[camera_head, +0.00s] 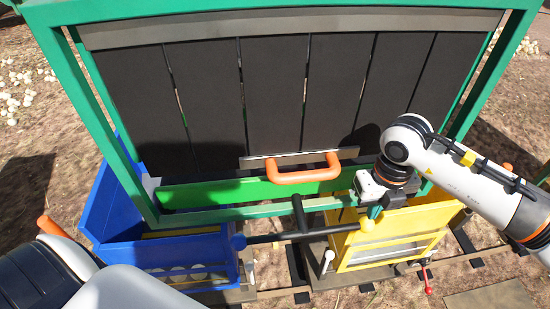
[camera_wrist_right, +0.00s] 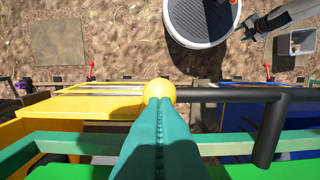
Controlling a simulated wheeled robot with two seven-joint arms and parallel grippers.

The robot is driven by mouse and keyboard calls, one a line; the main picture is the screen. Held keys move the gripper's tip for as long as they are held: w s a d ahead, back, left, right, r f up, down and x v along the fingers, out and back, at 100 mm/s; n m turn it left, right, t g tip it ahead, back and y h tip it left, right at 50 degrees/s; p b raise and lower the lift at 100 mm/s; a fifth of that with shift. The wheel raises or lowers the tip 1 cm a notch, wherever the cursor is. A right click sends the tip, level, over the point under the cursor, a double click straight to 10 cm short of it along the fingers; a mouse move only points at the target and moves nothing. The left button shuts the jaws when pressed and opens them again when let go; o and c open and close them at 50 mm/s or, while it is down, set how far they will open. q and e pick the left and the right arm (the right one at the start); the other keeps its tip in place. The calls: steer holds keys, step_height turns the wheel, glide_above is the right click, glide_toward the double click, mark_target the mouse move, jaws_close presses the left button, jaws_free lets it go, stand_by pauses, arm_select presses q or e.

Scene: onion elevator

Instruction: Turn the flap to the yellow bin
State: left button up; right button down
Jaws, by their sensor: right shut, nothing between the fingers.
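The flap's black T-shaped lever (camera_head: 300,215) stands between the blue bin (camera_head: 165,252) on the left and the yellow bin (camera_head: 395,235) on the right. Its crossbar has a blue knob (camera_head: 238,242) at the left end. In the right wrist view a yellow knob (camera_wrist_right: 161,90) caps the other end of the black bar (camera_wrist_right: 225,95). My right gripper (camera_head: 374,211) is shut and empty above the yellow bin. Its green fingertips (camera_wrist_right: 159,102) overlap the yellow knob in the wrist view; I cannot tell whether they touch. The flap itself is hidden. My left gripper is out of view.
A green frame with dark slats (camera_head: 275,95) rises behind the bins. An orange handle (camera_head: 303,172) sits at its lower edge, left of my right gripper. A green beam runs close behind the lever. Dirt ground lies around.

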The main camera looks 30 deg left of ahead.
mark_target(369, 222)
steer(key=shift+f, duration=0.1)
steer(key=shift+f+b, duration=2.85)
steer(key=shift+f, duration=0.1)
steer(key=shift+r, duration=0.25)
steer(key=shift+s+d+r+p, duration=0.15)
steer(key=shift+r+p, duration=0.1)
steer(key=shift+p, duration=0.1)
steer(key=s+d+r+p, duration=0.2)
steer(key=s+r, duration=0.1)
steer(key=r, duration=0.1)
steer(key=shift+s+d+r, duration=0.2)
steer(key=shift+s+d, duration=0.15)
steer(key=shift+s, duration=0.05)
